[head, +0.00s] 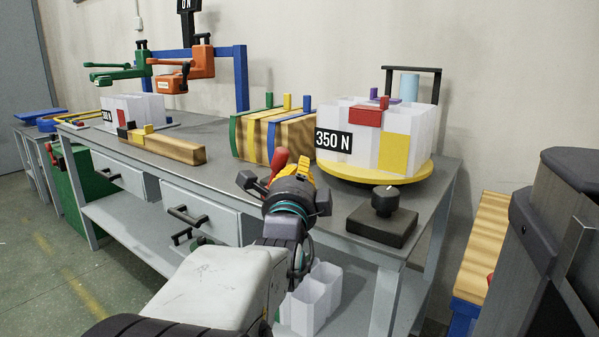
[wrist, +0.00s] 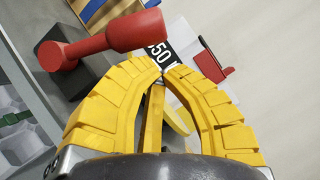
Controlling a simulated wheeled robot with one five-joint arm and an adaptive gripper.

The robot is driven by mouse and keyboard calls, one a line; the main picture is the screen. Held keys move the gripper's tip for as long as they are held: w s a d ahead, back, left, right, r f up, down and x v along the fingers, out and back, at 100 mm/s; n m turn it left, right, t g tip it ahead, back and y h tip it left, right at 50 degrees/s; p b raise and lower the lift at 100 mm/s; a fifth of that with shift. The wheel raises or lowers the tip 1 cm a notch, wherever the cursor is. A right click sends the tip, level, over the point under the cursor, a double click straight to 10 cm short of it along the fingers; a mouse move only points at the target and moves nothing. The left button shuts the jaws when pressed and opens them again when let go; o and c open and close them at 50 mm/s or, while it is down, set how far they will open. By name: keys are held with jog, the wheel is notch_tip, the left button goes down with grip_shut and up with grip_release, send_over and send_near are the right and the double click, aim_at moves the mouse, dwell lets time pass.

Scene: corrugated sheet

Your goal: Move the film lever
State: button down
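A red lever (wrist: 115,38) with a thick rounded end rises from a dark base (wrist: 85,75) in the upper left of the wrist view. No label shows whether it is the film lever. In the head view a red rounded part (head: 280,159), which looks like the same lever, shows just behind my gripper (head: 303,168). My gripper's yellow fingers fill the wrist view (wrist: 163,71). Their tips meet or nearly meet, with nothing seen between them. The lever's thick end is beyond the fingertips; I cannot tell whether they touch. My gripper hides the lever's base in the head view.
A grey workbench (head: 225,133) carries striped blocks (head: 270,138), a yellow turntable (head: 425,170) with white containers and a 350 N sign (head: 333,140), and a black knob box (head: 382,225) at the front right. A wooden block (head: 165,146) lies left.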

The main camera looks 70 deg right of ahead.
jog(key=shift+w+r, duration=0.15)
jog(key=shift+w, duration=0.15)
jog(key=shift+r, duration=0.1)
